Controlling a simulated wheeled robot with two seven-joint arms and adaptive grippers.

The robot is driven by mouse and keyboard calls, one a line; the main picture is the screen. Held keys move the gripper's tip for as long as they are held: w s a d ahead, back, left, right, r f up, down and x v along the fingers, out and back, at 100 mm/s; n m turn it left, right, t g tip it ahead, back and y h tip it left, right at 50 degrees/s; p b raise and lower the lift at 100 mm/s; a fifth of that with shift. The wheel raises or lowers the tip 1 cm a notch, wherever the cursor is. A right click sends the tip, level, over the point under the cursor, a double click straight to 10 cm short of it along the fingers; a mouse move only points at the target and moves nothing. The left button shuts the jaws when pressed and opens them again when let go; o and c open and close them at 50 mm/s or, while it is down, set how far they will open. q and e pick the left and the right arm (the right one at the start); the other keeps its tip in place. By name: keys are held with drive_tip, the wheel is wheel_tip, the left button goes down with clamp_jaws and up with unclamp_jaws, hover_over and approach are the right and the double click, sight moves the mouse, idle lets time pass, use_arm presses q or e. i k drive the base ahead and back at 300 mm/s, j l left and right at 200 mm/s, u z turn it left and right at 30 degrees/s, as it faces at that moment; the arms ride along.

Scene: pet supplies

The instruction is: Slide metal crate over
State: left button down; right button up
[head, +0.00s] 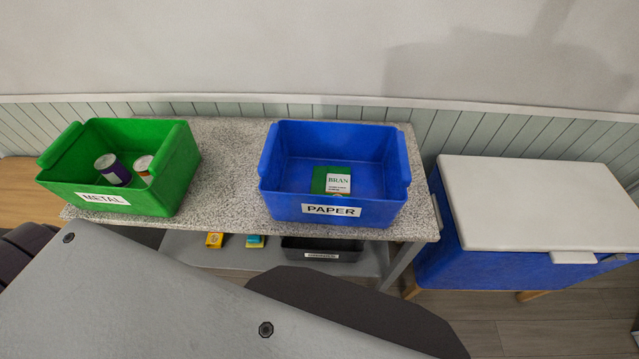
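The metal crate (150,194) is a green bin labelled METAL at the left end of a speckled countertop (226,190). Its left side reaches past the counter's left edge. A purple can (113,170) and a can with a white and orange end (145,168) lie inside it. The blue crate labelled PAPER (376,206) stands on the counter to its right, with a clear gap between them. A green and white box marked BRAN (338,183) is inside the blue crate. Neither of my grippers shows in the head view.
A blue chest with a white lid (540,205) stands right of the counter. A lower shelf holds a yellow item (214,240), a teal item (255,241) and a dark labelled tray (322,250). Bare counter lies between the crates. A large grey surface fills the lower foreground.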

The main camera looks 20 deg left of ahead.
sight(69, 170)
drive_tip(key=u, duration=2.15)
drive_tip(key=i+j, duration=0.3)
drive_tip(key=i, duration=0.15)
drive_tip(key=i+j+u, duration=0.1)
drive_tip(key=i+j, duration=0.2)
drive_tip(key=i, duration=0.15)
drive_tip(key=j, duration=0.2)
